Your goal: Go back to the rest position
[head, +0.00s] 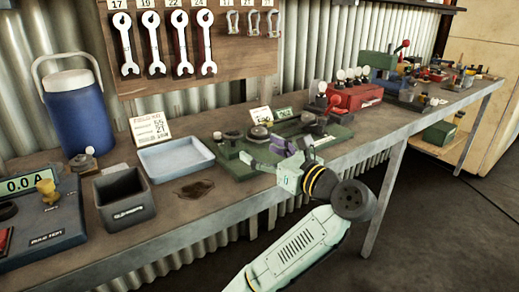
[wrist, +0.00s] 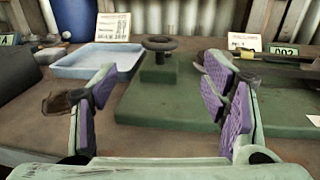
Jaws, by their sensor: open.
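My gripper (head: 268,158) is held out over the front of the workbench, in front of a green base plate (head: 236,166). In the wrist view its two purple-padded fingers (wrist: 160,104) stand wide apart with nothing between them. A green block with a dark ring-shaped knob (wrist: 159,44) stands on the green plate beyond the fingers. I cannot tell from these views whether the fingers touch the plate. My arm reaches in from the bottom of the head view.
A pale blue tray (head: 176,157), a dark grey bin (head: 126,205) and a blue jug (head: 77,118) are to the left. A red box (head: 356,97) stands farther right on the bench. Wrenches (head: 205,45) hang above. The floor (head: 440,225) at right is clear.

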